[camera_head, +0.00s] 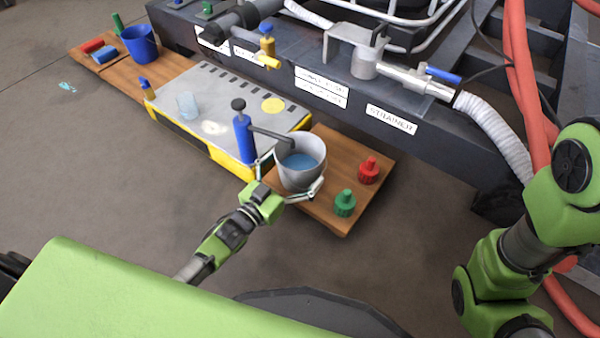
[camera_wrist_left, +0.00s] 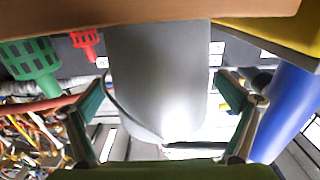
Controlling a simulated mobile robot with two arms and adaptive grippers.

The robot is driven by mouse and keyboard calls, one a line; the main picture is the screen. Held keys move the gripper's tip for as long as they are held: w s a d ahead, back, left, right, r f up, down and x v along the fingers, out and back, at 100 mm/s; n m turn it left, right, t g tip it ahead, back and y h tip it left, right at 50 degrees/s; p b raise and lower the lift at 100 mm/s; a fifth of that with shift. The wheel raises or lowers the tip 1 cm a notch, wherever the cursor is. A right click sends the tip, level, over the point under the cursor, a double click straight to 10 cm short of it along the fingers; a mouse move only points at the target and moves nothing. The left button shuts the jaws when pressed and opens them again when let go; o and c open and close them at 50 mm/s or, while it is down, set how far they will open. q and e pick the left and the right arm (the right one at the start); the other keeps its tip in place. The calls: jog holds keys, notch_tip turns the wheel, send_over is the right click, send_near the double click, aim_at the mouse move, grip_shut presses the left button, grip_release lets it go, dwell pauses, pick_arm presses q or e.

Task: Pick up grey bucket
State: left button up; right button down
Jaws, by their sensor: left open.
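The grey bucket (camera_head: 290,176) stands on a wooden board (camera_head: 335,217), with blue liquid inside. In the left wrist view, which looks upside down, the bucket (camera_wrist_left: 155,75) fills the middle, and a thin wire handle hangs at its side. My left gripper (camera_head: 289,177) is open, with one finger on each side of the bucket. In the left wrist view the gripper's fingers (camera_wrist_left: 163,92) flank the bucket; whether they touch it I cannot tell. My right arm shows at the right edge, but its gripper is out of view.
A blue pump (camera_head: 243,138) with a dark spout reaching over the bucket stands close at its left, beside a yellow-grey case (camera_head: 228,100). Green (camera_head: 344,204) and red (camera_head: 368,170) fittings stand right of the bucket. A blue bucket (camera_head: 139,46) is far left. A dark metal frame runs behind.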

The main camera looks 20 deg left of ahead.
pick_arm(q)
jog(key=shift+b+x, duration=0.35)
jog(key=shift+x, duration=0.65)
jog(key=c, duration=1.1)
jog(key=shift+c, duration=0.5)
jog(key=shift+r, duration=0.15)
